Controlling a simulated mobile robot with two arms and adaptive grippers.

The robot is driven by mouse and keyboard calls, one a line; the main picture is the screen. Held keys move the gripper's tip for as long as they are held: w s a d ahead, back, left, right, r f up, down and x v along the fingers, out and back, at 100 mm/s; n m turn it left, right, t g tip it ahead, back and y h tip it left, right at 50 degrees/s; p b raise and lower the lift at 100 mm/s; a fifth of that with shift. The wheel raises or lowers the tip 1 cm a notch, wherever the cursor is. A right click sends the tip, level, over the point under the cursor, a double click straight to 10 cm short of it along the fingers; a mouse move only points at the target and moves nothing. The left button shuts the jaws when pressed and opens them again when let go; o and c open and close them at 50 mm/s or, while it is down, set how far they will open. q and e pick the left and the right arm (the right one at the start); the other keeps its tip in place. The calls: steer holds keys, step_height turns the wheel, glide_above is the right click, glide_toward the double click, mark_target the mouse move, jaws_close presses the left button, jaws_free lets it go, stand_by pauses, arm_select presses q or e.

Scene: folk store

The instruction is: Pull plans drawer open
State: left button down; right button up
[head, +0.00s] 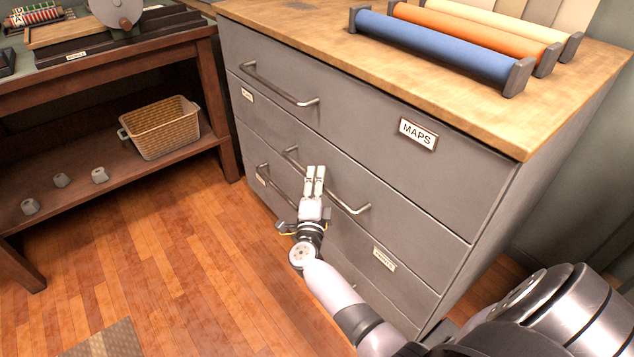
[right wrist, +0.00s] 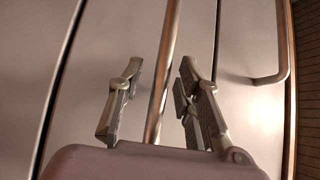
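The grey cabinet (head: 370,150) has several drawers. The top one carries a MAPS label (head: 418,133). The drawer below it has a small label (head: 247,95) at its left, too small to read surely, and a bar handle (head: 350,207). My right gripper (head: 315,172) is at this handle, fingers pointing toward the drawer front. In the right wrist view, its fingers (right wrist: 158,105) are apart, with the handle bar (right wrist: 168,60) running between them and gaps showing on both sides. The drawers look shut. My left gripper is out of view.
Blue, orange and cream rolls (head: 435,45) lie on the wooden top. A lower drawer handle (head: 275,182) is close to my right gripper. A shelf table with a wicker basket (head: 160,127) stands at the left. The wooden floor (head: 200,260) in front is mostly clear.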

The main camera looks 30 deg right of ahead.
jaws_close()
stand_by(0.3)
stand_by(0.6)
